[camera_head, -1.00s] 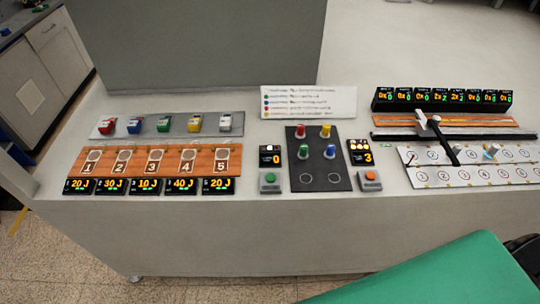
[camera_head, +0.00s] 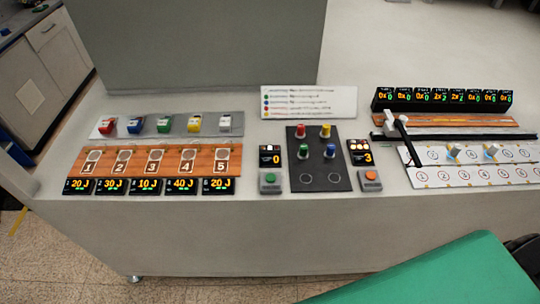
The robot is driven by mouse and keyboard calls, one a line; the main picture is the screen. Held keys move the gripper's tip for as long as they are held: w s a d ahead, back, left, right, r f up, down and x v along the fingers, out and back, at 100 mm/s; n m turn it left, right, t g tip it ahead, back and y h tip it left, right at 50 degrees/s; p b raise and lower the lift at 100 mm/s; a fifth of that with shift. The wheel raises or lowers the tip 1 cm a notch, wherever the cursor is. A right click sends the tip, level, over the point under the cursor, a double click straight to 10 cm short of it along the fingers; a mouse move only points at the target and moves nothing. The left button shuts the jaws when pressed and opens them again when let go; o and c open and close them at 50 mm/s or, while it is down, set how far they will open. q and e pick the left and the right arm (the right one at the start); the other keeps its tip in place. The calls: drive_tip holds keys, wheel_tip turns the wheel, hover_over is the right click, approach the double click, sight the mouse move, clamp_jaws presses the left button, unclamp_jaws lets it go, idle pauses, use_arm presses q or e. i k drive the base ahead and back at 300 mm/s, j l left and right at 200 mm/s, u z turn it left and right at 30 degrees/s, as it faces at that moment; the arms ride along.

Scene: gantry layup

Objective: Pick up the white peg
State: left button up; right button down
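The black board (camera_head: 321,168) holds red, yellow, green and blue pegs and two empty circles, with no white peg. Neither of my grippers is in view.
A gantry with a white carriage (camera_head: 390,122) and black arm (camera_head: 408,141) sits at the panel's left end. Red, blue, green and yellow blocks line the grey strip behind a wooden numbered board (camera_head: 127,161). A green surface (camera_head: 440,275) fills the lower right.

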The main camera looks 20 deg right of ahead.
sight(456, 150)
drive_tip(key=z, duration=2)
drive_tip(key=u, duration=0.25)
drive_tip(key=i+l+u, duration=0.15)
drive_tip(key=l+u, duration=0.2)
drive_tip(key=i+l+u, duration=0.15)
drive_tip(key=l+u, duration=0.2)
drive_tip(key=i+l+u, duration=0.1)
drive_tip(key=l+u, duration=0.3)
